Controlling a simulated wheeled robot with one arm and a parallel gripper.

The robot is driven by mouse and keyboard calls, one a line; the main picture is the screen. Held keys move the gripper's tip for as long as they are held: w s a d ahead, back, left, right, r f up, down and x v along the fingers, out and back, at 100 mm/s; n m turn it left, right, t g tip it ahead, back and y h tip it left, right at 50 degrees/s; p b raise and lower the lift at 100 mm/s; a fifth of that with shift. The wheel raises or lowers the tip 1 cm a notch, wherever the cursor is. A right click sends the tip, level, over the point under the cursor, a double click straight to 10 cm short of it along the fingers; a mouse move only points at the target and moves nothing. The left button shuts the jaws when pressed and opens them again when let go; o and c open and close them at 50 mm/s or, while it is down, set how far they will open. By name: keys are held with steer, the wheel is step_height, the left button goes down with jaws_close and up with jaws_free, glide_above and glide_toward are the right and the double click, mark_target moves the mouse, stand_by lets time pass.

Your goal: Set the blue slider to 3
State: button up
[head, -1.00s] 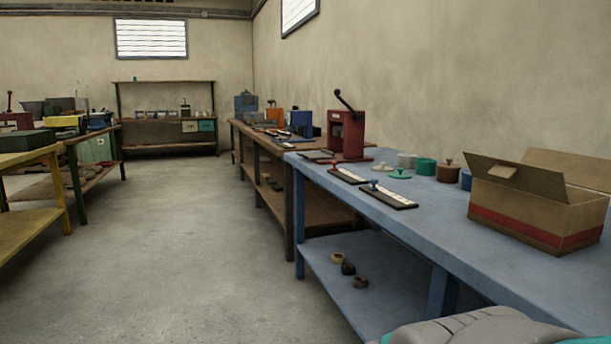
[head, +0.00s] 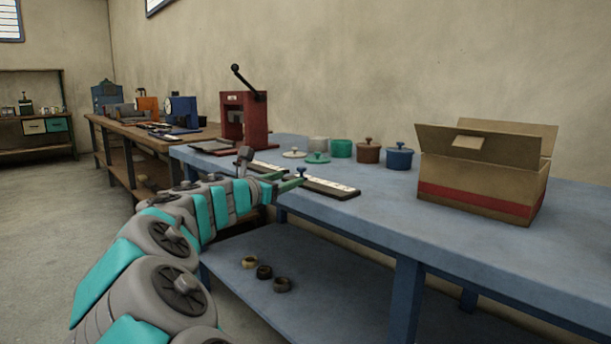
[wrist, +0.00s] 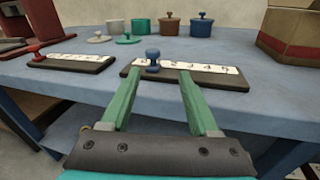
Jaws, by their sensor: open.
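The blue slider's knob (wrist: 152,56) stands near the left end of its dark board (wrist: 222,82) with a white number strip in the wrist view. Small digits run to the right of the knob; they are hard to read, though the last ones look like 3, 4, 5. The blue knob also shows in the head view (head: 301,170). My gripper (wrist: 160,75) is open and empty, its two green fingers pointing at the board. The knob appears between the fingertips in the picture, a little beyond them; I see no contact. In the head view my gripper (head: 284,183) is at the table's front edge.
A second board (wrist: 72,63) with a red knob (wrist: 34,48) lies to the left. A red press (head: 243,118) is at the left and an open cardboard box (head: 480,187) at the right of the blue table (head: 400,205).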

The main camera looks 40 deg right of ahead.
mark_target(299, 171)
steer(key=shift+n+h, duration=0.3)
steer(key=shift+n, duration=0.4)
steer(key=x, duration=0.4)
steer(key=w+x, duration=0.1)
steer(key=x, duration=0.2)
steer(key=shift+w+d+b, duration=0.2)
steer(key=shift+b, duration=0.1)
steer(key=shift+w+d+r, duration=0.2)
steer(key=shift+w+d, duration=0.05)
steer(key=shift+d, duration=0.45)
jaws_close()
